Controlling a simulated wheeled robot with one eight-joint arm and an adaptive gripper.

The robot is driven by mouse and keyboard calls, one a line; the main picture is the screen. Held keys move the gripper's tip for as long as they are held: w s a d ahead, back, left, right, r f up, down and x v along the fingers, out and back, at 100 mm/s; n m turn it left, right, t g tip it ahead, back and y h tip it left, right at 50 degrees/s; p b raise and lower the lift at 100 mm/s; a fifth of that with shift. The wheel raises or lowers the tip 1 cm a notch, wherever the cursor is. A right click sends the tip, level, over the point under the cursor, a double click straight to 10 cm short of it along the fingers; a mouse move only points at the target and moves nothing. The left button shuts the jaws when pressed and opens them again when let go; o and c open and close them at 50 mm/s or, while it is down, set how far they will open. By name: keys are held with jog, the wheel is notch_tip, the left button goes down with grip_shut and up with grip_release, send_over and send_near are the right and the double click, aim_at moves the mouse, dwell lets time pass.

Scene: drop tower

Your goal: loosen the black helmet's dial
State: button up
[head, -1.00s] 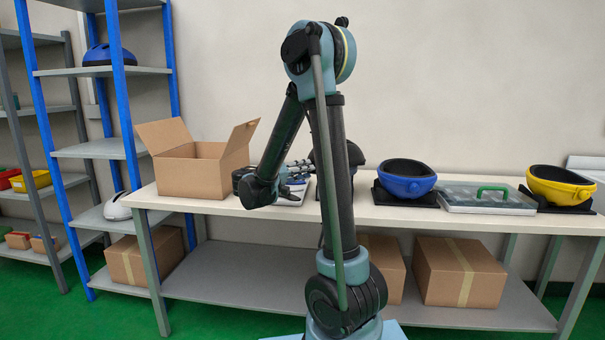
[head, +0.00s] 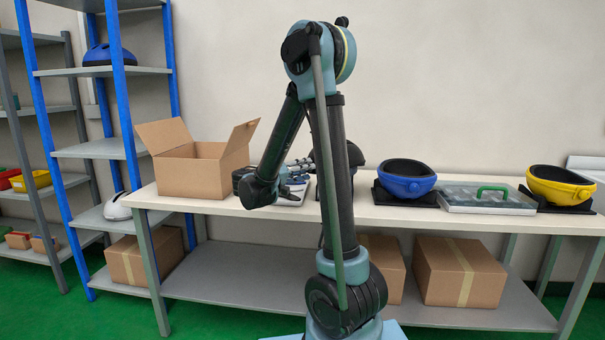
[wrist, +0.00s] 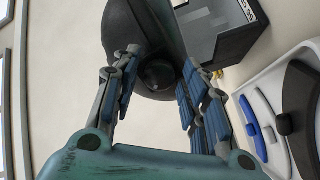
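The black helmet (wrist: 130,45) fills the top middle of the wrist view. Its round dark dial (wrist: 160,76) faces my gripper. My gripper (wrist: 160,68) is open, with one set of blue-padded fingers left of the dial and the other right of it. Gaps show between the fingers and the dial, and nothing is held. In the head view the black helmet (head: 356,156) is mostly hidden behind my arm. My gripper (head: 300,168) is near it, low over the bench, with its tips partly hidden.
On the bench (head: 245,208), an open cardboard box (head: 190,178) stands left. A blue helmet (head: 406,186), a clear case with a green handle (head: 490,198) and a yellow helmet (head: 560,190) stand right. A white tray (wrist: 245,95) with small parts lies close right of my gripper.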

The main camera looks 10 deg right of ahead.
dwell(0.3)
jog(key=v, duration=1.2)
jog(key=shift+w, duration=0.1)
jog(key=s+a+m, duration=0.2)
jog(key=a+m, duration=0.2)
jog(key=m, duration=0.5)
jog(key=x, duration=1.7)
jog(key=shift+c, duration=0.6)
jog(key=shift+a, duration=0.1)
jog(key=c, duration=1)
